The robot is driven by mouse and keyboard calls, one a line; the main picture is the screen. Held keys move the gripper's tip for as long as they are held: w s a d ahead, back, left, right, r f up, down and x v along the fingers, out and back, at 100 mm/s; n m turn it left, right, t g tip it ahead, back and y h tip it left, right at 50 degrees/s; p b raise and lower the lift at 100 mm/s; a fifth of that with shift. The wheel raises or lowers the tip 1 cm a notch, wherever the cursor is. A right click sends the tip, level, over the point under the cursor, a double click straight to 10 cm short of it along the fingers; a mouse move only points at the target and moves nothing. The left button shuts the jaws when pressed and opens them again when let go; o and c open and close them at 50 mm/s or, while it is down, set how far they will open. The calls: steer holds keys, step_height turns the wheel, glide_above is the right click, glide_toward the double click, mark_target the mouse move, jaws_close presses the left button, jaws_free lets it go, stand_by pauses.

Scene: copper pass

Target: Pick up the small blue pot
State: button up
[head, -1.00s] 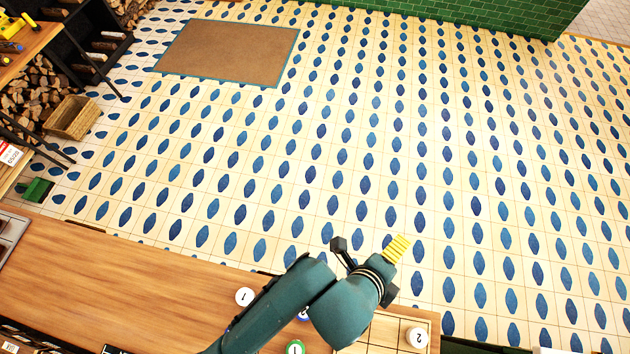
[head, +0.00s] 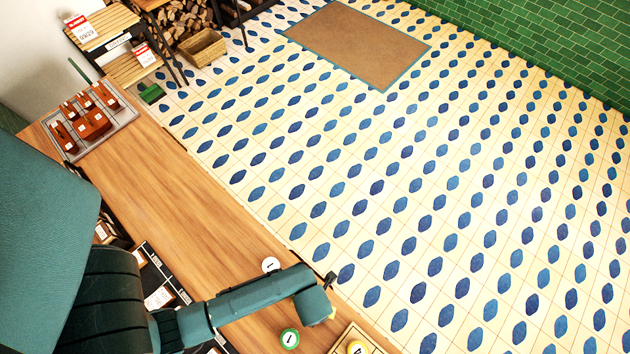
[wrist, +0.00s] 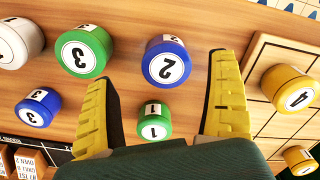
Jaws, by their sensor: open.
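In the wrist view a blue pot marked 2 (wrist: 167,62) stands on the wooden counter, just ahead of and between the fingertips of my gripper (wrist: 161,68). A second blue pot, marked 3 (wrist: 38,107), stands at the lower left, outside the left finger, and looks smaller in the picture. My gripper is open, with its yellow fingers wide apart and nothing held. A bit of yellow fingertip shows beside my arm in the head view (head: 332,315). I make out neither blue pot in the head view.
Green pots marked 3 (wrist: 83,52) and 1 (wrist: 154,120) stand close to the fingers. The counter's middle (head: 190,205) is clear.

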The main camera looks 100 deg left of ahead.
steer(key=f, duration=0.6)
steer(key=shift+w+d+f, duration=0.1)
steer(key=shift+w+d, duration=0.15)
steer(key=shift+d, duration=0.05)
steer(key=c, duration=1.4)
